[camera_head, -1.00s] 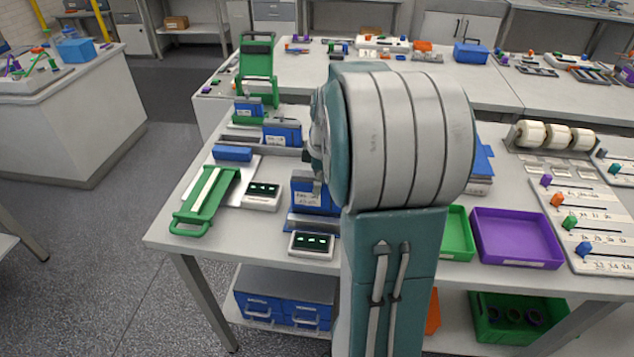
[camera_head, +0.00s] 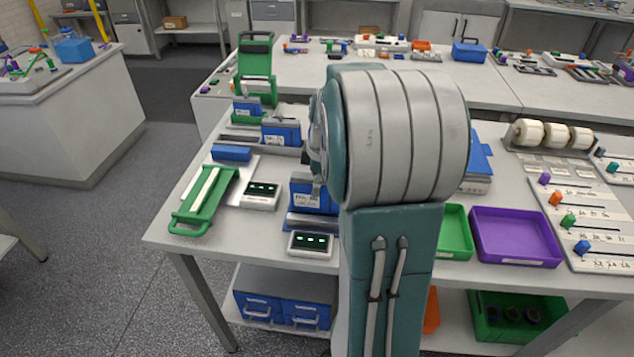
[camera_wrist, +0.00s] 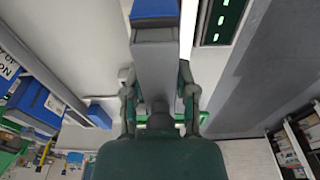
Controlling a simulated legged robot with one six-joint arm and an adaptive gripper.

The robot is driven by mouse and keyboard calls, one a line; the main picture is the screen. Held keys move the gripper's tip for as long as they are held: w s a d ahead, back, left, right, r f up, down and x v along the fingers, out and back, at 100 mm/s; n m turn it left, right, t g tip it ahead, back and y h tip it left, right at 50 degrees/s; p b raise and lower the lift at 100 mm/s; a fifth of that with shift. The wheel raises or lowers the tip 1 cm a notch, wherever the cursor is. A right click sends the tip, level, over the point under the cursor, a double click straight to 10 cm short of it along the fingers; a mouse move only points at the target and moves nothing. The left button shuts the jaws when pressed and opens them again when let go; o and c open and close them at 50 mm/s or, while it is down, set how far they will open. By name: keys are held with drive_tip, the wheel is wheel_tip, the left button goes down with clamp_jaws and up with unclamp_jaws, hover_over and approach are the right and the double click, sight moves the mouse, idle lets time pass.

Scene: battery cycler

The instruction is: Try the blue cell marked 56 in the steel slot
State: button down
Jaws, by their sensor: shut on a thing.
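My gripper (camera_wrist: 158,88) shows in the wrist view with its two fingers closed on the sides of a long grey block with a blue far end (camera_wrist: 155,12). No number can be read on the held block. In the head view my own arm hides most of the gripper. A blue block (camera_head: 232,153) lies on the table at the left. Blue labelled stations with grey tops stand at the back (camera_head: 248,108), in the middle (camera_head: 282,133) and beside my arm (camera_head: 312,196). I cannot tell which holds the steel slot, and no 56 is legible.
A green-handled frame (camera_head: 188,218) and two small display boxes (camera_head: 262,190) (camera_head: 310,243) are at the table's left and front. A green tray (camera_head: 455,240) and a purple tray (camera_head: 515,240) lie right of my arm. White rolls (camera_head: 553,135) stand farther back.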

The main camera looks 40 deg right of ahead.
drive_tip(key=shift+f, duration=1.55)
idle(1.2)
drive_tip(key=shift+r, duration=0.15)
idle(0.8)
drive_tip(key=shift+r, duration=4.4)
